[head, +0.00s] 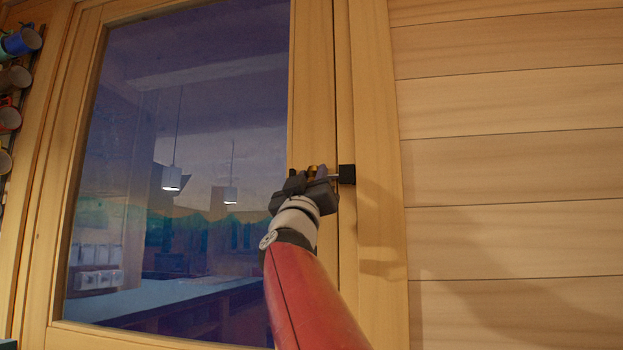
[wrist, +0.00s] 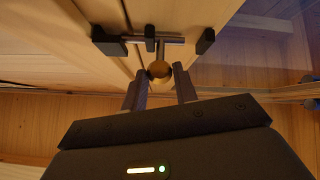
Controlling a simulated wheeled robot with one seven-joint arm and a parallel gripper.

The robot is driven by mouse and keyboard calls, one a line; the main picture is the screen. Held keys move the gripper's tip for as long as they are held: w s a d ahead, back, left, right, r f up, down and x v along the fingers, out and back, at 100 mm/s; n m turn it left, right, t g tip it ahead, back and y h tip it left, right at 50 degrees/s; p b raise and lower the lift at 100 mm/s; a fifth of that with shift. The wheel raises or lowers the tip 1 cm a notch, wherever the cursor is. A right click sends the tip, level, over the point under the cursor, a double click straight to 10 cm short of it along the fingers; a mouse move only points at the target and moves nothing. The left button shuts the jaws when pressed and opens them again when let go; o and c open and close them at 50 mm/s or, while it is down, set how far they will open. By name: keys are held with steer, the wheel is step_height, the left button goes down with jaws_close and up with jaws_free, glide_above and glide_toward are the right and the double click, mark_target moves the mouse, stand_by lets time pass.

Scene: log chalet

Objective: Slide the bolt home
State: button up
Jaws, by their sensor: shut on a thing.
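The bolt has a metal rod (wrist: 170,40) on the wooden door, with a round brass knob (wrist: 159,69) on a short stem. A black block (wrist: 108,42) is at the rod's left and another (wrist: 205,41) at its right in the wrist view. The rod appears to meet the left block; I cannot tell how deep it sits. My gripper (wrist: 160,78) is shut on the knob, one finger on each side. In the head view my gripper (head: 313,182) hides most of the bolt; a black block (head: 347,174) shows right of it on the frame.
A large glass pane (head: 185,150) fills the door left of my gripper. Bare plank wall (head: 510,170) lies to the right. Several mugs (head: 20,42) hang at the far left edge. The space around the bolt looks clear.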

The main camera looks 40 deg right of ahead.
jaws_close()
steer(key=shift+s+d, duration=0.5)
steer(key=shift+s, duration=0.1)
steer(key=o, duration=0.9)
jaws_free()
steer(key=shift+o, duration=0.2)
steer(key=shift+f, duration=0.1)
steer(key=b+v, duration=0.2)
steer(key=v, duration=0.5)
steer(key=shift+s+a+f+b, duration=0.15)
steer(key=shift+s+f+b, duration=0.05)
steer(key=shift+b, duration=0.1)
